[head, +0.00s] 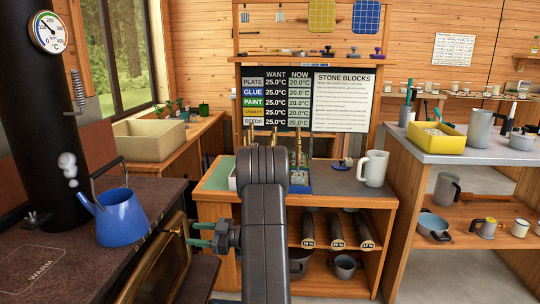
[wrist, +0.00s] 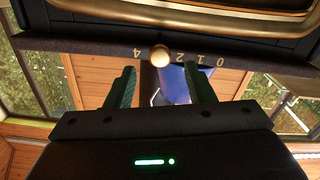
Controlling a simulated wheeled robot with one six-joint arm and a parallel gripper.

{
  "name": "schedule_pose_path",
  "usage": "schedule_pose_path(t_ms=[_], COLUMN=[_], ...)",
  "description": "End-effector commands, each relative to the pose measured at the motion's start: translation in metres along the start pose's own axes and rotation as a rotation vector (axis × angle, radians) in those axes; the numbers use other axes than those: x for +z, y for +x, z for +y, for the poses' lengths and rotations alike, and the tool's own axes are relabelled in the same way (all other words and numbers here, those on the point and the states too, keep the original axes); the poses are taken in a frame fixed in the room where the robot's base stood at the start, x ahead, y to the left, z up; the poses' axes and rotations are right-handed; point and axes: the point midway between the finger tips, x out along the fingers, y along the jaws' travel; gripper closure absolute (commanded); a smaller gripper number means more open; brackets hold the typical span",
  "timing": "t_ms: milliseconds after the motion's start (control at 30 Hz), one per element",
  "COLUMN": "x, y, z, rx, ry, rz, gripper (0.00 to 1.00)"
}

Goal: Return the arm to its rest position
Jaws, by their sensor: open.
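My arm rises in the middle of the head view and bends over at the top. My gripper (head: 197,234) is at the left of the arm, with its green fingers pointing left toward the stove front. The fingers are apart and nothing shows between them. In the wrist view my gripper (wrist: 160,86) is also open and empty. A round brass knob (wrist: 160,56) and a dial with numbers show just beyond the fingertips; I cannot tell the exact gap.
The stove (head: 60,235) with a blue kettle (head: 122,216) stands close at the left. A workbench (head: 335,183) with a white mug (head: 374,168) is ahead. A counter (head: 440,150) with a yellow tray (head: 436,138) is at the right. Floor shows between bench and counter.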

Motion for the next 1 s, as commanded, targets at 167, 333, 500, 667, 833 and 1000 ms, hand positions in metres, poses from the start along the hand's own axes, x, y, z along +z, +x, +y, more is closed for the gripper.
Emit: schedule_pose_path(t_ms=[167,333,500,667,833,1000], x=[0.001,0.001,0.000,-0.001,-0.001,-0.005], y=[0.034,0.055,0.064,0.064,0.064,0.061], z=[-0.001,-0.001,0.000,-0.001,-0.001,0.003], rx=[-0.003,-0.002,0.000,0.001,0.001,0.022], ry=[-0.001,-0.002,0.000,0.000,0.000,-0.001], rz=[0.000,0.001,0.001,0.000,0.000,-0.004], gripper=[0.51,0.51,0.51,0.51,0.51,0.51])
